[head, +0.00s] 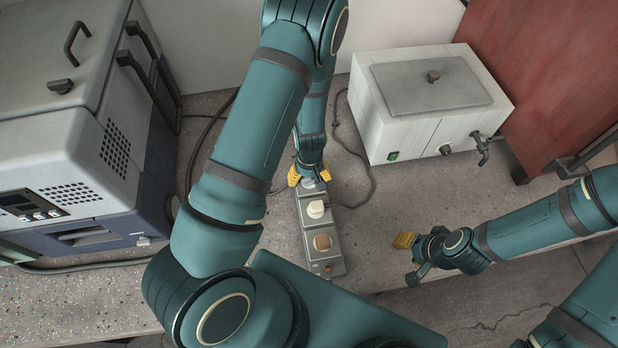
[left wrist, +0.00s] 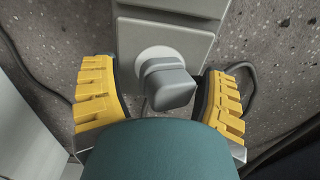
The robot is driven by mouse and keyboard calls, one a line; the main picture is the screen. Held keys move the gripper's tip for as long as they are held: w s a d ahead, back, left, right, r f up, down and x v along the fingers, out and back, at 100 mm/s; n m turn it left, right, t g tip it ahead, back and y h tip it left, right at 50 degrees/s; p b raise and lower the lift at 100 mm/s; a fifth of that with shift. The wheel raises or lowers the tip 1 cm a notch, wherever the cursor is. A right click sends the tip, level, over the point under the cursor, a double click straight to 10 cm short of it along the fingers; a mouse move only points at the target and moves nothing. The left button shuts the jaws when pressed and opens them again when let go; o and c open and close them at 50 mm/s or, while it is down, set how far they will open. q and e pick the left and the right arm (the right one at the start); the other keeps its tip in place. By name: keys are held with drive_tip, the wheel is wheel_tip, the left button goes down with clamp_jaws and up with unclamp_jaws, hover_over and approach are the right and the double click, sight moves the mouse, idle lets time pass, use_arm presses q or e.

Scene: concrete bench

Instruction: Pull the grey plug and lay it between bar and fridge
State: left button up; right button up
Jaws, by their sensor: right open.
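The grey power bar (head: 326,264) lies on the concrete bench, running away from me. It holds a cream plug (head: 316,209), a brown plug (head: 322,242) and, at its far end, the grey plug (left wrist: 168,84). The grey plug sits in a round white socket in the left wrist view. My left gripper (head: 309,178) is over the far end of the bar. Its yellow fingers (left wrist: 160,100) are apart, one on each side of the grey plug, with visible gaps. My right gripper (head: 408,258) is open and empty near the bench's front edge, right of the bar.
A grey-and-blue machine (head: 70,130) stands left and a white lidded box with a tap (head: 425,105) behind right. A red-brown cabinet with a handle (head: 560,80), possibly the fridge, stands far right. Cables run beside the bar. Bare bench lies right of it.

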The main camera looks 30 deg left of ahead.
use_arm(q)
drive_tip(key=shift+s+a, duration=0.3)
drive_tip(key=shift+a, duration=0.05)
idle(1.1)
drive_tip(key=c, duration=1.1)
drive_tip(key=shift+r, duration=0.15)
drive_tip(key=shift+c, duration=0.2)
drive_tip(key=shift+r+p, duration=0.3)
drive_tip(key=shift+p, duration=0.05)
drive_tip(key=shift+c, duration=0.3)
drive_tip(key=shift+w+r+p, duration=0.1)
drive_tip(key=shift+r+p, duration=2)
drive_tip(key=shift+r, duration=0.5)
